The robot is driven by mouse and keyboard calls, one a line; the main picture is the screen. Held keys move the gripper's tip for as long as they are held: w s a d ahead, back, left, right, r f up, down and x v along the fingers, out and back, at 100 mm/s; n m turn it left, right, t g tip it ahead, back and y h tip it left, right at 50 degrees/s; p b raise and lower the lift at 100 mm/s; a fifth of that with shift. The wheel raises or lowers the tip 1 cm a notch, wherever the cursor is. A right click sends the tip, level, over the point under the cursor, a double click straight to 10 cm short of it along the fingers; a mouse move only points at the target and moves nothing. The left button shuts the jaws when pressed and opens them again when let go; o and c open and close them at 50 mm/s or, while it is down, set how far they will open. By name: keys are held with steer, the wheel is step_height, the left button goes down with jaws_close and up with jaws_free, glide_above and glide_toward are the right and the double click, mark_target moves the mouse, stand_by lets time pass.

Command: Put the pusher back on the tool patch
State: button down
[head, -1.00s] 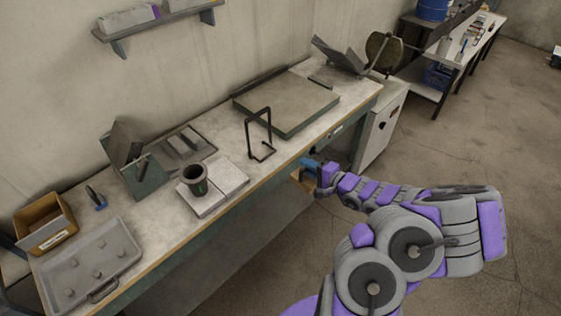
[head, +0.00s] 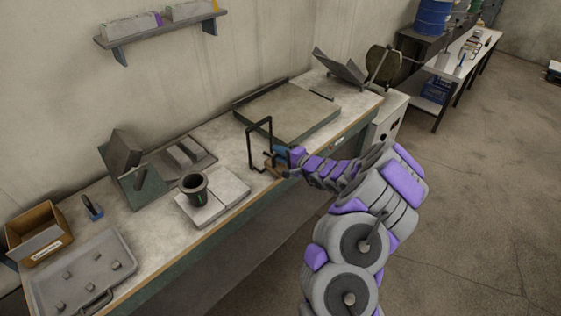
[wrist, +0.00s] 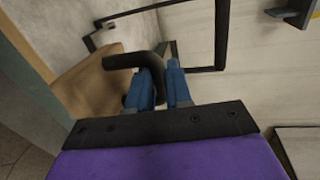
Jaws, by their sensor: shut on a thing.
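My gripper (head: 280,158) is over the front edge of the bench, beside the black wire frame (head: 250,150). In the wrist view, my gripper's blue fingers (wrist: 162,72) are shut on the dark curved handle of the pusher (wrist: 92,85). The pusher looks like a tan, wood-coloured block. In the head view, the pusher (head: 274,170) shows as a small brown piece just below the fingers, partly hidden. I cannot tell whether it touches the bench. No area is clearly recognisable as the tool patch.
The wire frame (wrist: 220,40) stands close to the fingers. A grey slab (head: 290,112) lies behind it. A dark cup (head: 194,187) stands on pale plates (head: 225,193) to the left. A grey tray (head: 115,250) and a labelled box (head: 50,240) are farther left.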

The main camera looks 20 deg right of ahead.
mark_target(281, 164)
step_height(281, 164, down, 4)
steer(key=shift+d+r+b, duration=0.1)
steer(key=shift+r+b, duration=0.15)
steer(key=shift+b, duration=0.2)
steer(key=c, duration=1)
jaws_free()
steer(key=shift+r, duration=0.1)
